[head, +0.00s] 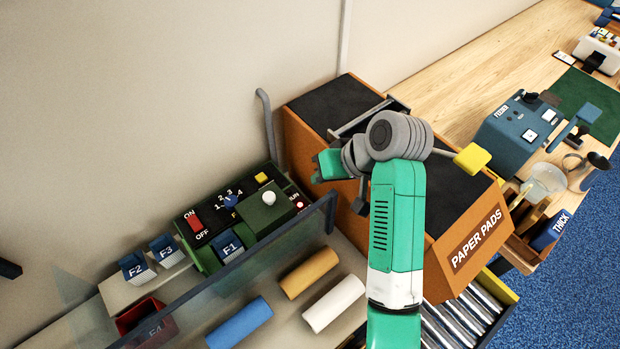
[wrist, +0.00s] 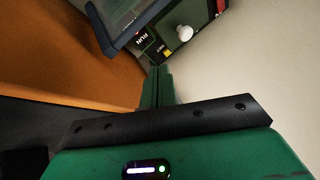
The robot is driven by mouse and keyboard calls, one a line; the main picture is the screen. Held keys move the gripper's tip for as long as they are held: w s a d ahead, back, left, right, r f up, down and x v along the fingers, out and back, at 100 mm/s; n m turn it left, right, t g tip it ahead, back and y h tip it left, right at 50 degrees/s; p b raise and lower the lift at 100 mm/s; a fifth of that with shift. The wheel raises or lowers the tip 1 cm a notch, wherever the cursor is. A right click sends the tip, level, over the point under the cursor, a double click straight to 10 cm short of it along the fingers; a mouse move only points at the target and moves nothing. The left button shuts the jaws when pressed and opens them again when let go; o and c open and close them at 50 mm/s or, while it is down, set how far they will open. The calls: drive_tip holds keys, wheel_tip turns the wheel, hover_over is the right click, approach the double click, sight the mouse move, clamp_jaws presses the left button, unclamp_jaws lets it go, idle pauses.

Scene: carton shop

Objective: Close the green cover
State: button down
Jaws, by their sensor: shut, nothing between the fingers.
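The green cover (head: 262,217) is a dark green piece with a round white knob (head: 269,197), on the control box at the left. It covers part of the black panel's right side. I cannot tell how far open it stands. My gripper (head: 318,167) is up and right of the cover, near the orange case, apart from the knob. In the wrist view its green fingers (wrist: 158,88) are together and empty.
A clear guard with a dark blue frame (head: 285,238) stands in front of the control box. The orange PAPER PADS case (head: 470,240) is beside my arm. A grey bent pipe (head: 268,125) rises behind the box. Coloured rolls (head: 309,273) lie in front of the guard.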

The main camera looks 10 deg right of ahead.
approach(287, 203)
drive_tip(key=w+f, duration=0.2)
drive_tip(key=w, duration=0.1)
drive_tip(key=shift+w+a+f+p, duration=0.1)
drive_tip(key=shift+a+f+p, duration=0.15)
drive_tip(key=shift+a, duration=0.55)
drive_tip(key=shift+a+f+p, duration=0.15)
drive_tip(key=shift+a+p, duration=0.15)
drive_tip(key=shift+a, duration=0.45)
drive_tip(key=shift+w+a+f+p, duration=0.1)
drive_tip(key=shift+a+f+p, duration=0.15)
drive_tip(key=shift+a, duration=0.55)
drive_tip(key=shift+r, duration=0.1)
